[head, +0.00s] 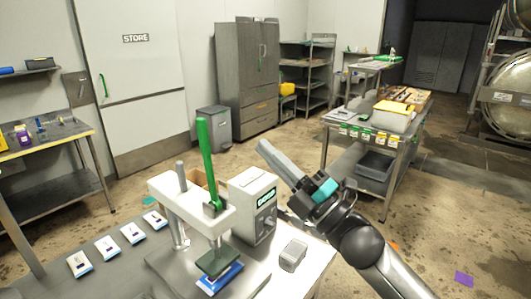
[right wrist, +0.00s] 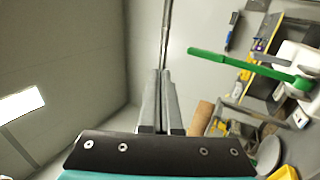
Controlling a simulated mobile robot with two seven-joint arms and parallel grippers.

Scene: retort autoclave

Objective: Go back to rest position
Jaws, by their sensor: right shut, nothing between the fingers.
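My right gripper (head: 264,149) reaches in from the lower right, held up in the air to the right of the press's green lever (head: 206,150). Its two grey fingers (right wrist: 162,80) are together in the right wrist view, with nothing between them. The green lever also shows in the right wrist view (right wrist: 235,62), to the right of the fingers and apart from them. In the head view the lever stands nearly upright on the white press (head: 185,205). My left gripper is in neither view.
A small control box (head: 247,205) stands beside the press. Several white pouches (head: 132,232) lie in a row on the bench to the left. A blue pouch (head: 222,279) is under the press head. A trolley (head: 345,127) stands behind my right arm; open floor lies between.

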